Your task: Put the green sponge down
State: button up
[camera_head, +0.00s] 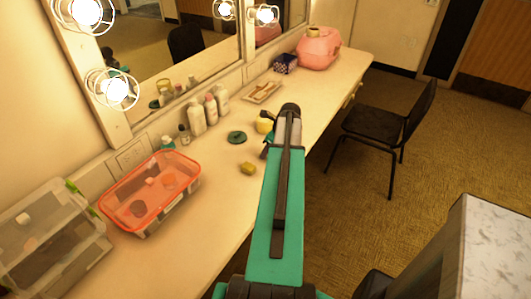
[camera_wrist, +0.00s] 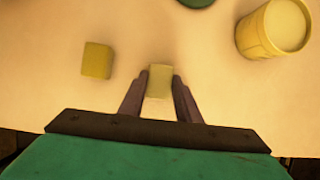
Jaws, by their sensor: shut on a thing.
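My gripper (camera_wrist: 160,77) is shut on a small pale yellow-green block, the green sponge (camera_wrist: 159,83), in the wrist view. The sponge sits between the two dark fingers, over the cream counter (camera_head: 225,205). I cannot tell whether it touches the counter. In the head view my arm hides the sponge and most of the gripper. A second, darker yellow block (camera_wrist: 97,60) lies on the counter to the left of the gripper, apart from it; it also shows in the head view (camera_head: 248,168).
A yellow cup (camera_wrist: 275,28) stands right of the gripper, near a dark green disc (camera_head: 237,137). Several bottles (camera_head: 211,109) line the mirror. A clear orange-rimmed box (camera_head: 150,190) stands at left. A pink case (camera_head: 320,48) is at the far end, a black chair (camera_head: 385,122) at right.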

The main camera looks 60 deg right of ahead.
jog(key=shift+f, duration=0.15)
jog(key=o, duration=1.1)
jog(key=shift+r, duration=0.25)
jog(key=b+v, duration=0.2)
jog(key=v, duration=1)
